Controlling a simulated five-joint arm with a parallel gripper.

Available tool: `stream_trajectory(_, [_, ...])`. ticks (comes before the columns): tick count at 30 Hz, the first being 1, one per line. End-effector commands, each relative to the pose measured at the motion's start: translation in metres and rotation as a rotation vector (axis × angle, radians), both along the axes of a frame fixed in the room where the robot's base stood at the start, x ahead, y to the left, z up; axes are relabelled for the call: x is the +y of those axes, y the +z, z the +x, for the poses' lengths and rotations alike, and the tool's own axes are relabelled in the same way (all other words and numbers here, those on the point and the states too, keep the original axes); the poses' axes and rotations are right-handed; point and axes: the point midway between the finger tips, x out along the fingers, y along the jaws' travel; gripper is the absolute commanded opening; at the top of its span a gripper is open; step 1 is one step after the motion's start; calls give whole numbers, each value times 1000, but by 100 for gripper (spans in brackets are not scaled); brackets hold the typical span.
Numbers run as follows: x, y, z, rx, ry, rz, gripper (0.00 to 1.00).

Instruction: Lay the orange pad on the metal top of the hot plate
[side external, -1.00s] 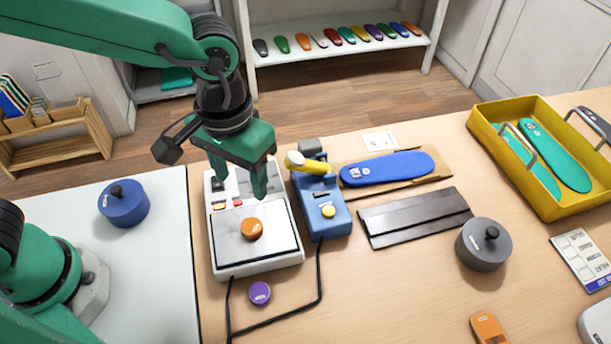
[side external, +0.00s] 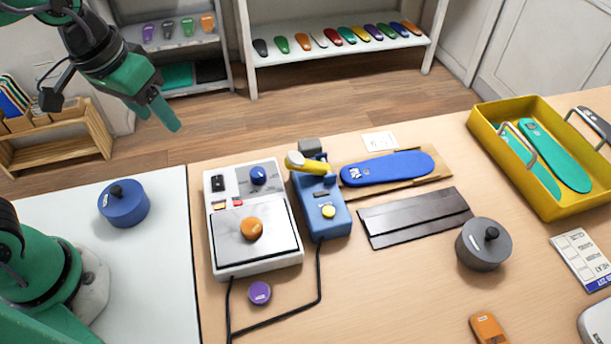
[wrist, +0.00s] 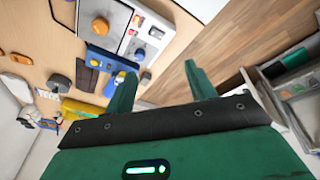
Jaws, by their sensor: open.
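The orange pad (side external: 251,229) is a small round disc lying on the metal top (side external: 268,248) of the white hot plate (side external: 255,270), near its middle. In the wrist view the orange pad (wrist: 100,26) also shows on the hot plate's metal top. My gripper (side external: 160,118) is green, open and empty. It is raised up and to the left, well apart from the pad and the hot plate. In the wrist view its two fingers (wrist: 160,88) stand apart with nothing between them.
A blue device (side external: 322,212) with a yellow handle stands right beside the hot plate. A purple disc (side external: 260,293) and a black cable (side external: 290,315) lie in front. A blue knobbed weight (side external: 124,205) is at left, a grey one (side external: 483,246) at right. A yellow tray (side external: 485,130) holds teal insoles.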

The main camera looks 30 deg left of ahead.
Motion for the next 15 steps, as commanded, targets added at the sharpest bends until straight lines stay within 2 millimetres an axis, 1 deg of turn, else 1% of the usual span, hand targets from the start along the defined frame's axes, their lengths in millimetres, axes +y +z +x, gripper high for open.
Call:
stream_trajectory(1, [14, 4, -5, -31, 10, 1, 55])
stream_trajectory(6, [51, 9, -21, -121, 18, 25, 55])
stream_trajectory(10, [71, 10, -34, -175, 20, 51, 55])
stream_trajectory(15, [86, 10, -43, -218, 23, 77, 55])
